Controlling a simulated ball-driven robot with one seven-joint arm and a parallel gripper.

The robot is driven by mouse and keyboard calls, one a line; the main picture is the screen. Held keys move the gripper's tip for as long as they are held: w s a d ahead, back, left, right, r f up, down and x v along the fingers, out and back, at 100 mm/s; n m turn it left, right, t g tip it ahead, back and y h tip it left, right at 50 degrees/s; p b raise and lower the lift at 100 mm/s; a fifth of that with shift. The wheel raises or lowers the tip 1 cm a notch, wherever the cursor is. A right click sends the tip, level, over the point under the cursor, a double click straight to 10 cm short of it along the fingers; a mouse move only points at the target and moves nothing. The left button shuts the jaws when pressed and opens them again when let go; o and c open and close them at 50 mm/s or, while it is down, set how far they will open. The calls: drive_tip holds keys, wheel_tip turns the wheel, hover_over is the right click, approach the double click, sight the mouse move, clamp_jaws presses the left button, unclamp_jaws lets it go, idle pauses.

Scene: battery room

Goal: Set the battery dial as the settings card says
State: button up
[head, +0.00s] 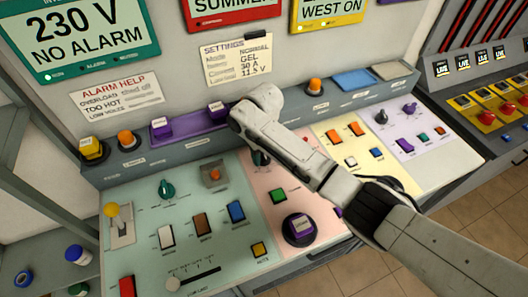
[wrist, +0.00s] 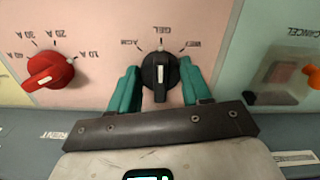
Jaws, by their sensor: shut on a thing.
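The battery dial (wrist: 160,88) is a black knob with a white pointer line, on the pink panel. In the wrist view its labels AGM, GEL and WET fan out above it, and the line points up towards GEL. My gripper (wrist: 159,70) has its teal fingers on the left and right sides of the knob, shut on it. In the head view my arm covers most of this spot. The settings card (head: 237,59) is on the back wall; it shows NORMAL, GEL, 30 A and what looks like 11.5 V.
A red dial (wrist: 50,70) marked in amperes stands to the left in the wrist view. A covered cancel switch (wrist: 280,75) with an orange part is to the right. In the head view, a purple-ringed black knob (head: 299,229) and a green button (head: 278,195) lie nearer on the pink panel.

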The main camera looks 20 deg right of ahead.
drive_tip(key=shift+w, duration=0.1)
idle(0.3)
drive_tip(key=o, duration=1.1)
drive_tip(key=shift+c, duration=0.2)
wheel_tip(320, 180, up, 11)
drive_tip(key=b, duration=0.1)
drive_tip(key=shift+f, duration=0.1)
